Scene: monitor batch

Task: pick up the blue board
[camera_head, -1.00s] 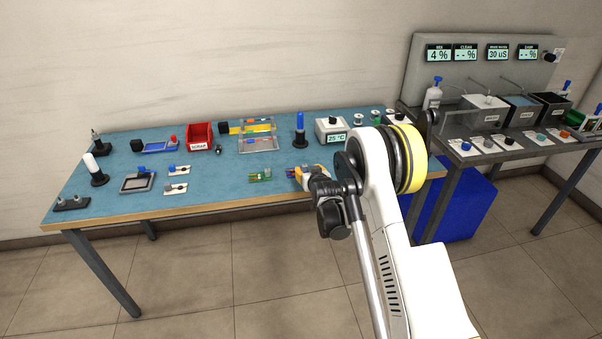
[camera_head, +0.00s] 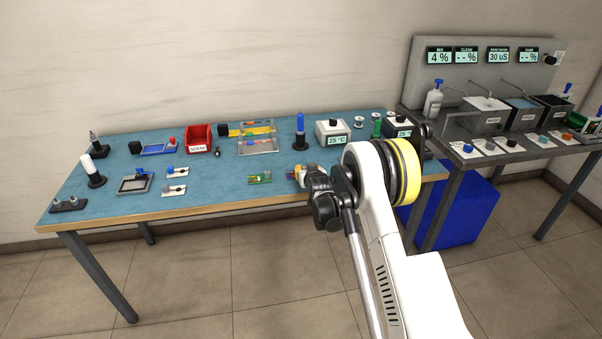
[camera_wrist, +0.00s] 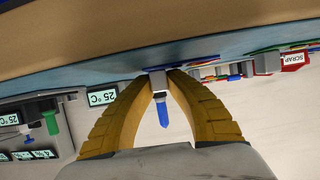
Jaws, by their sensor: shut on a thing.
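The blue board shows in the wrist view as a thin, dark blue strip (camera_wrist: 205,61), nearly edge-on at the fingertips. The fingers appear closed on it; a small grey block lies between the tips. In the head view my gripper (camera_head: 300,175) is at the front of the blue table, right of a green board (camera_head: 260,178). My wrist hides most of the grasp there. I cannot tell whether the blue board touches the tabletop.
The blue-topped table (camera_head: 225,190) holds a red scrap bin (camera_head: 198,138), a clear tray (camera_head: 258,147), a blue bottle on a black base (camera_head: 300,128) and a 25 °C device (camera_head: 332,132). A wash bench (camera_head: 490,150) stands right.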

